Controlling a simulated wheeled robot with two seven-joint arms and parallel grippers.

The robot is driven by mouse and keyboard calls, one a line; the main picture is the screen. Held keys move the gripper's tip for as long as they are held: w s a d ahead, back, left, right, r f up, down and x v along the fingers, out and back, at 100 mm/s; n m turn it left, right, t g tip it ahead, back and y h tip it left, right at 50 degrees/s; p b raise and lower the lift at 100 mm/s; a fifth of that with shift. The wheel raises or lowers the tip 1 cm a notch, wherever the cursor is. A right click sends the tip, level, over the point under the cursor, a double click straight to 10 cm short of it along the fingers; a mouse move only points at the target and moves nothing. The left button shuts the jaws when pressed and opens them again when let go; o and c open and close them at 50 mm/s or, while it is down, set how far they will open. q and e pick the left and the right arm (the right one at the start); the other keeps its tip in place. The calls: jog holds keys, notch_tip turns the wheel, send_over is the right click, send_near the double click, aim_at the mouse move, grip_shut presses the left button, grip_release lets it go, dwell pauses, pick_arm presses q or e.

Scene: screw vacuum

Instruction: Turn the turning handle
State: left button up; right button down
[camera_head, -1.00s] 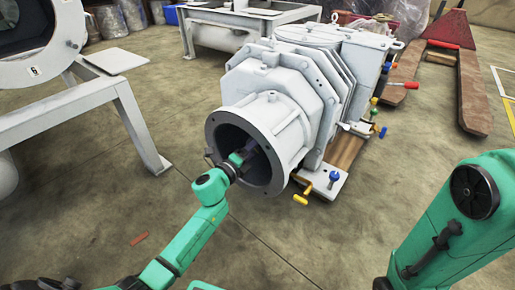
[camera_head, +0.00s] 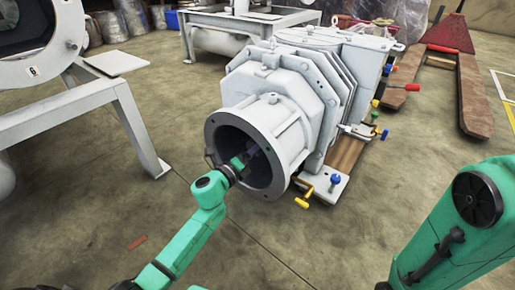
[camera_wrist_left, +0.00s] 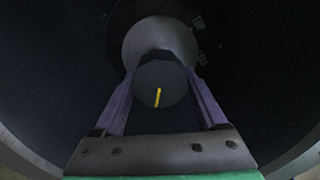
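The grey vacuum machine (camera_head: 292,80) stands in the middle of the head view, its round flanged opening (camera_head: 272,178) facing me. My left gripper (camera_head: 254,150) reaches into this opening, its fingertips in shadow. In the left wrist view, a dark round knob with a yellow mark (camera_wrist_left: 158,97), seemingly the turning handle, lies between the two purple fingers of my left gripper (camera_wrist_left: 160,82). The yellow mark is slightly tilted from vertical. The fingers are apart along both sides of the knob; whether they press on it cannot be told. My right gripper is out of view.
The opening's wall surrounds my left gripper closely. A yellow handle (camera_head: 303,200) and a blue knob (camera_head: 335,179) sit beside the machine's base. A grey stand (camera_head: 125,110) is at left, a red pallet jack (camera_head: 465,85) at right.

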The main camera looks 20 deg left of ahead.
pick_arm(q)
jog(key=shift+o, duration=1.2)
jog(key=shift+s, duration=0.1)
jog(key=p+v, duration=0.4)
jog(key=v, duration=1)
jog(key=shift+s+p, duration=0.15)
jog(key=shift+p, duration=0.15)
